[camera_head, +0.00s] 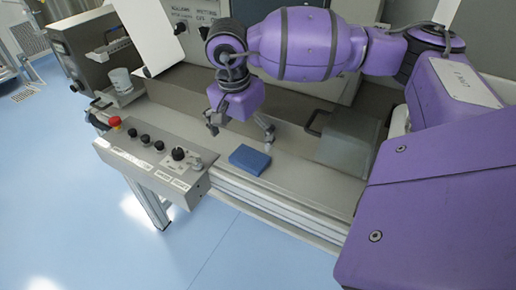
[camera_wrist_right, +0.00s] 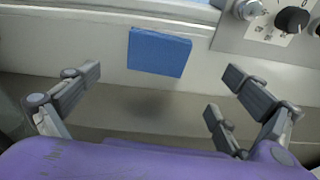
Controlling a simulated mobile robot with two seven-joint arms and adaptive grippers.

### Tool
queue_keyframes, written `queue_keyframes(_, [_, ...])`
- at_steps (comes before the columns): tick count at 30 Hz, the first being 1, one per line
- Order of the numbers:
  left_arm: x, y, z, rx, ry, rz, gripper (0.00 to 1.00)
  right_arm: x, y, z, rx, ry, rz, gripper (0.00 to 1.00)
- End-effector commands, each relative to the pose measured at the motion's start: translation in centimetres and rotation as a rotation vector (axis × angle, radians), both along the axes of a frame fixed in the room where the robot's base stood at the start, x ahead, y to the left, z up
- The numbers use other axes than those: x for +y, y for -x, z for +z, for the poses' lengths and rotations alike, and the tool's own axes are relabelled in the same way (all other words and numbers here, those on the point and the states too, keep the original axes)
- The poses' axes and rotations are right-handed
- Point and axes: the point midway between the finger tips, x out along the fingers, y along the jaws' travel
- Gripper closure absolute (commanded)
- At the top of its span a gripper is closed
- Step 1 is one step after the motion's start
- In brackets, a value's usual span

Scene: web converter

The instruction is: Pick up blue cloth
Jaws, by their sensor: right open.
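The blue cloth (camera_head: 250,159) is a small folded block lying flat near the front edge of the grey machine ledge, right of the control panel. In the right wrist view the cloth (camera_wrist_right: 159,52) shows at the upper middle, beyond my fingertips. My right gripper (camera_head: 240,128) hangs over the ledge just behind the cloth, pointing down. In the wrist view its fingers (camera_wrist_right: 165,82) are spread wide on either side, with nothing between them. The cloth and gripper are apart. My left gripper is not in view.
A control panel (camera_head: 155,160) with a red emergency button and black knobs stands left of the cloth. A grey box with a handle (camera_head: 348,140) stands to the right on the ledge. A pale cup (camera_head: 121,80) is at the back left. Blue floor is clear in front.

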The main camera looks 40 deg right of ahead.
Motion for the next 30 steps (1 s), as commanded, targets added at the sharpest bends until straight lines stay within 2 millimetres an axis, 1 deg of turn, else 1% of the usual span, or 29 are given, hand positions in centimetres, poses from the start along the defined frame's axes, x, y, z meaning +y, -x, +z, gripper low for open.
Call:
queue_keyframes(4, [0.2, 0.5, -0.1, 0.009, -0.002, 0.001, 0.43, -0.2, 0.1, -0.2, 0.004, 0.007, 0.004, 0.0])
queue_keyframes(8, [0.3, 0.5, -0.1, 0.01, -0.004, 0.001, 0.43, -0.4, 0.1, -1.5, 0.005, 0.008, 0.004, 0.0])
queue_keyframes(14, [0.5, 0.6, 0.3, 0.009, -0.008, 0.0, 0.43, -0.6, 0.1, -3.7, 0.004, 0.006, 0.004, 0.0])
queue_keyframes(18, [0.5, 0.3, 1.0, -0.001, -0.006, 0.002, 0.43, -0.9, 0.1, -5.7, 0.003, 0.006, 0.003, 0.0])
queue_keyframes(21, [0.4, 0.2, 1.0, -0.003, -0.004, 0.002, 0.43, -1.1, 0.0, -7.1, 0.004, 0.005, 0.002, 0.0])
queue_keyframes(24, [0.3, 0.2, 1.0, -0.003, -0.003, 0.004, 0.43, -1.1, 0.0, -7.7, 0.003, 0.006, 0.002, 0.0])
queue_keyframes(30, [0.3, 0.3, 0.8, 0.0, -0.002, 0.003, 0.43, -1.2, 0.0, -7.8, 0.002, 0.006, 0.003, 0.0])
